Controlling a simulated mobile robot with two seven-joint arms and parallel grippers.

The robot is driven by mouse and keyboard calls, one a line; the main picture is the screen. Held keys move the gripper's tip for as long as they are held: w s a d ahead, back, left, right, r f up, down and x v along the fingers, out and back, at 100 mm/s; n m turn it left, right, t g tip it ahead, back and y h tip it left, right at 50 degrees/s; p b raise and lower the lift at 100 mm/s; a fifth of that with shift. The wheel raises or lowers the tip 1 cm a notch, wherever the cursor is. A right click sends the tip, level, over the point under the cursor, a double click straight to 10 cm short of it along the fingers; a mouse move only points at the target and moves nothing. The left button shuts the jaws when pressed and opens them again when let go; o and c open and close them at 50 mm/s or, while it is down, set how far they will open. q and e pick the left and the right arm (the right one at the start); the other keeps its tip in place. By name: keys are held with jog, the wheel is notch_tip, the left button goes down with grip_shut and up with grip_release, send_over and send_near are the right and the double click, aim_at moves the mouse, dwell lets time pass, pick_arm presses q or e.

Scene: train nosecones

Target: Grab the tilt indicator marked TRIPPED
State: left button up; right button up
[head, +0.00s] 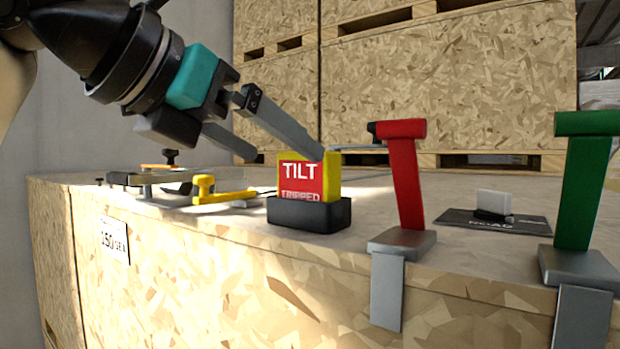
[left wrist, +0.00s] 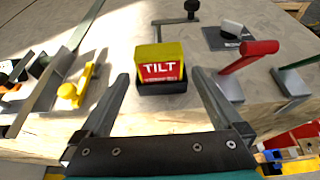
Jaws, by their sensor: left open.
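The tilt indicator (head: 301,180) is a yellow block with a red face reading TILT and TRIPPED, standing upright in a black base near the front edge of the crate top. It also shows in the left wrist view (left wrist: 161,70), centred ahead of the fingers. My left gripper (head: 282,155) is open, with one finger overlapping the indicator's top right in the head view. In the left wrist view the fingers (left wrist: 165,78) lie to either side of the indicator, with gaps and nothing held. My right gripper is not in view.
A red-handled clamp (head: 402,180) stands just right of the indicator, and a green-handled clamp (head: 578,185) farther right. A dark plate with a white block (head: 493,202) lies between them. A yellow-handled tool (head: 205,188) lies left. Wooden crates (head: 440,80) rise behind.

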aim_at(300, 162)
pick_arm(q)
jog(key=shift+x, duration=1.1)
jog(key=shift+w+d+f+p, duration=0.1)
jog(key=shift+w+d+p, duration=0.15)
jog(key=shift+w+p, duration=0.2)
jog(key=p+x, duration=0.1)
jog(key=x, duration=0.2)
jog(key=shift+w+d+p, duration=0.15)
jog(key=shift+w+p, duration=0.05)
jog(key=shift+p, duration=0.1)
jog(key=shift+w+d+f, duration=0.2)
jog(key=shift+w+d, duration=0.1)
jog(key=shift+w, duration=0.15)
jog(key=c, duration=1)
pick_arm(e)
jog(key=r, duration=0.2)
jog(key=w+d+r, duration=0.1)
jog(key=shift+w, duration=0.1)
